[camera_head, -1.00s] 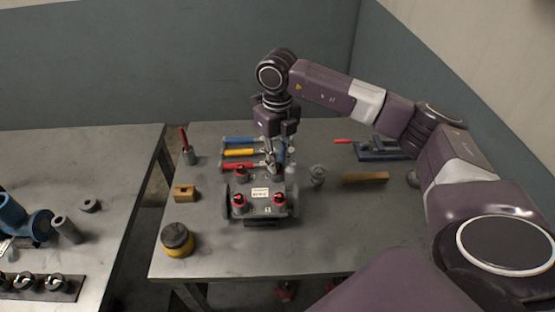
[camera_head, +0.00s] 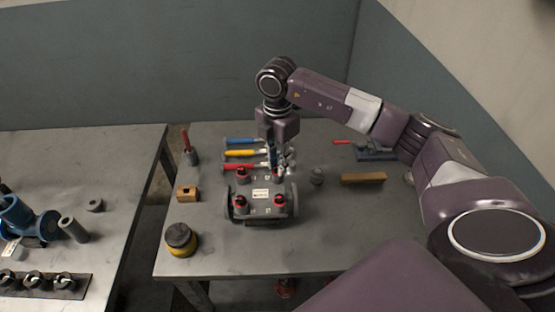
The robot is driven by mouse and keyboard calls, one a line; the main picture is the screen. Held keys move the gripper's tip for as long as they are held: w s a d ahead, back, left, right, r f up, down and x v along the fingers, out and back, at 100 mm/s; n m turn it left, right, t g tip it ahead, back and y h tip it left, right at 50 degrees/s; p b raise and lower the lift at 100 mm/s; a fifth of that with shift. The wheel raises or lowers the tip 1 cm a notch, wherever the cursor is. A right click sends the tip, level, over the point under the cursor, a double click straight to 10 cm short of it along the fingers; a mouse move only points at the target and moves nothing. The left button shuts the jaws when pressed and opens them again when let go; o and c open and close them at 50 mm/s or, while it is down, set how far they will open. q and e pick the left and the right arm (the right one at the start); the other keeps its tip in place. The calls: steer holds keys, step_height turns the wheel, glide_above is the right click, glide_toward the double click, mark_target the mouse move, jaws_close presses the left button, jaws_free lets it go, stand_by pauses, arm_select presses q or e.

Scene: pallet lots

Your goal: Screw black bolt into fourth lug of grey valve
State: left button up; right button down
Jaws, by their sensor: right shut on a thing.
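The grey valve (camera_head: 262,205) sits on the middle table with a white label on top. Black bolts with red rings stand in three of its lugs: back left (camera_head: 242,174), front left (camera_head: 240,202) and front right (camera_head: 279,202). My right gripper (camera_head: 277,170) points down over the back right lug, shut on the black bolt. The gripper's fingers mostly hide that bolt and lug, so I cannot tell how deep the bolt sits. My left gripper is out of view.
Tools with blue, yellow and red handles (camera_head: 240,153) lie behind the valve. A wooden block (camera_head: 187,193), a yellow-black round can (camera_head: 180,239), a wooden bar (camera_head: 363,178) and a small grey part (camera_head: 317,176) stand around it. The table's front right is clear.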

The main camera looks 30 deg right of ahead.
steer(key=m+p, duration=0.1)
steer(key=m, duration=0.3)
steer(key=shift+m, duration=0.6)
steer(key=c, duration=2)
jaws_free()
steer(key=shift+o, duration=0.2)
